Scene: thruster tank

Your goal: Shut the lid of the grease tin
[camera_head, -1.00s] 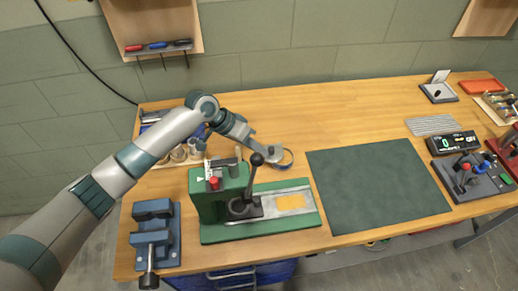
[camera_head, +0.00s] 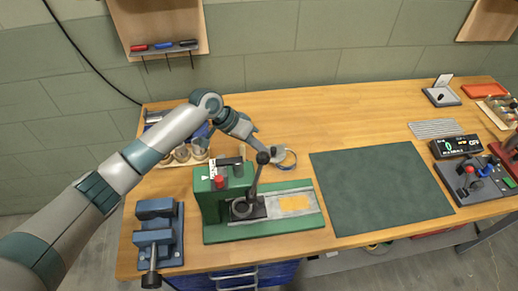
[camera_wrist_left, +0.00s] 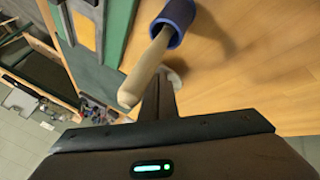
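I cannot pick out the grease tin for certain. A small dark case (camera_head: 441,97) with a raised pale lid (camera_head: 443,80) stands open at the back right in the head view, far from my arm. My left gripper (camera_head: 268,148) hangs over the bench just behind the green press, beside a round blue-rimmed thing (camera_head: 289,159). My right gripper is out of view.
The green lever press (camera_head: 210,207) stands in front of my left gripper. A blue vise (camera_head: 158,237) is at the front left, and a wooden holder with cups (camera_head: 182,154) is behind the press. A dark green mat (camera_head: 380,187) lies clear at centre right.

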